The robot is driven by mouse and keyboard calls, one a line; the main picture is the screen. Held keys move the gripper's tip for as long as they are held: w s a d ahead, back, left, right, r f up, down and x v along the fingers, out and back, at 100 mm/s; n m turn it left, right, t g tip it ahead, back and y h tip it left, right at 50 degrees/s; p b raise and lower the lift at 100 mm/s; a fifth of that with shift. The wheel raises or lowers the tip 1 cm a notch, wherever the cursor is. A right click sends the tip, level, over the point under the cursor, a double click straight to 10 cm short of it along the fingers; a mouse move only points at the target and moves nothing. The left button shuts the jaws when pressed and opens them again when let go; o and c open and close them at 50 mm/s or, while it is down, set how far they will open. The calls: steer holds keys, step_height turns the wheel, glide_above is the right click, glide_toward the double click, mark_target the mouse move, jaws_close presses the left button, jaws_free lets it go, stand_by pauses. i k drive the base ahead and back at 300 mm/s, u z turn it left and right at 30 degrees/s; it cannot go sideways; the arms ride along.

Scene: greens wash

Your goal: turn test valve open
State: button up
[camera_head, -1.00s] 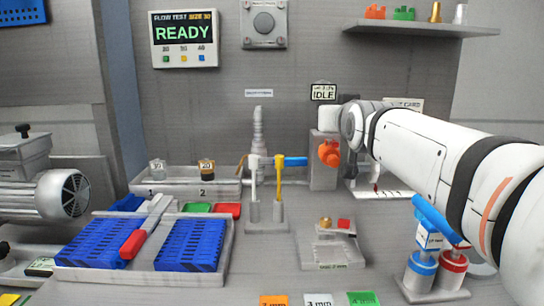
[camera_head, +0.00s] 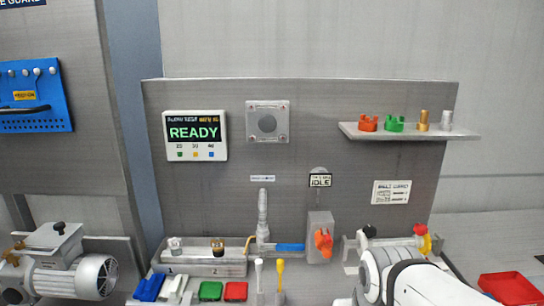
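An orange handle (camera_head: 322,241) sits on the front of an upright grey box (camera_head: 320,222) at the back panel; I take this for the test valve. A blue piece (camera_head: 290,247) joins the box from the left. A small sign above it (camera_head: 320,180) reads IDLE. The display (camera_head: 194,134) on the panel reads READY. My white arm shows at the bottom right, below and right of the orange handle. My gripper is not visible, so its opening and contact cannot be seen.
A shelf (camera_head: 405,133) at upper right holds small orange, green and brass parts. A grey tray (camera_head: 200,266) with two small containers stands left of the valve. White and yellow levers (camera_head: 281,272) stand in front. A red tray (camera_head: 510,289) lies far right.

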mark_target(279, 247)
steer(key=u, duration=0.15)
steer(key=k, duration=1.65)
steer(key=u, duration=0.4)
steer(key=i, duration=1.45)
